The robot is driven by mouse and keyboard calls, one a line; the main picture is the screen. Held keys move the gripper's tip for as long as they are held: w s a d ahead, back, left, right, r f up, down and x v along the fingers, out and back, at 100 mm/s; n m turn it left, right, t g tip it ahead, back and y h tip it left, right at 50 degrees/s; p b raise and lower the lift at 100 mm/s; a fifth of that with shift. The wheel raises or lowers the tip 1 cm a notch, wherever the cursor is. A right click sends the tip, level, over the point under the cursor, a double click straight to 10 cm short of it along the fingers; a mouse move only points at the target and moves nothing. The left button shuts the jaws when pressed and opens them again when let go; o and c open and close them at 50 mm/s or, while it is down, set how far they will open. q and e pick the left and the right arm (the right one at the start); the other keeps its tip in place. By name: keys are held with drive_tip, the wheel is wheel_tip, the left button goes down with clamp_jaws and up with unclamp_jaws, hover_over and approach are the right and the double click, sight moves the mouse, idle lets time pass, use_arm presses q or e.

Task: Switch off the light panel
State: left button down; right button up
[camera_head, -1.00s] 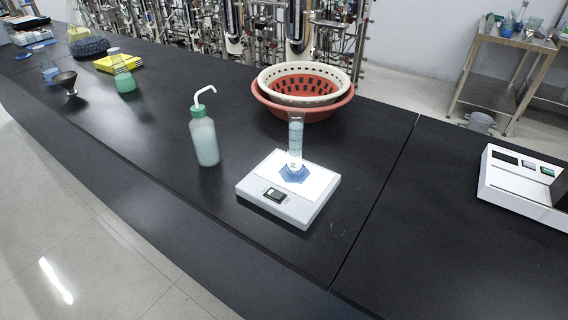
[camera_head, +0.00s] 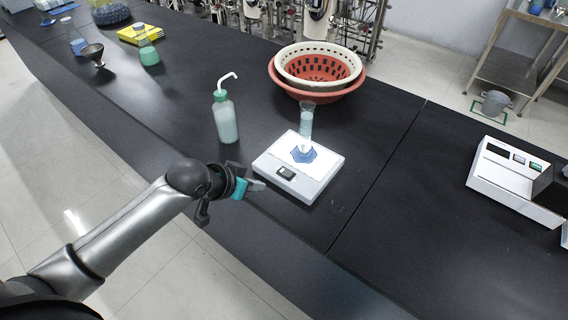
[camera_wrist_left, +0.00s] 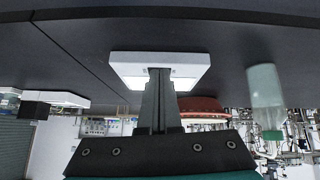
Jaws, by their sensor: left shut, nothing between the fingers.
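The light panel (camera_head: 322,178) is a flat white box on the black bench with a bright, lit-looking top. A clear measuring cylinder (camera_head: 306,122) stands upright on the panel on a blue base (camera_head: 304,155). My left gripper (camera_head: 260,186) is shut and empty, just left of the panel's front corner; contact cannot be told. In the left wrist view, upside down, the shut fingers (camera_wrist_left: 160,74) overlap the panel (camera_wrist_left: 190,60) and hide its middle, and the switch is not visible. My right gripper is out of view.
A green-capped wash bottle (camera_head: 225,118) stands left of the panel. Nested white and red baskets (camera_head: 318,75) are behind it. A white instrument (camera_head: 510,185) sits at the right. The bench between panel and instrument is clear.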

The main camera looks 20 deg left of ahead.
use_arm(q)
wheel_tip(320, 180, up, 8)
drive_tip(key=w+h, duration=0.1)
drive_tip(key=w, duration=0.1)
hover_over(291, 172)
drive_tip(key=s+a, duration=0.2)
drive_tip(key=s, duration=0.1)
drive_tip(key=shift+m, duration=0.3)
drive_tip(key=f, duration=0.6)
drive_tip(key=shift+w+f, duration=0.2)
drive_tip(key=shift+f, duration=0.2)
drive_tip(key=f, duration=0.2)
drive_tip(key=f+b, duration=0.1)
drive_tip(key=shift+w+d+f, duration=0.1)
drive_tip(key=shift+d+f, duration=0.1)
drive_tip(key=shift+d, duration=0.05)
drive_tip(key=shift+f, duration=0.5)
drive_tip(key=shift+d, duration=0.1)
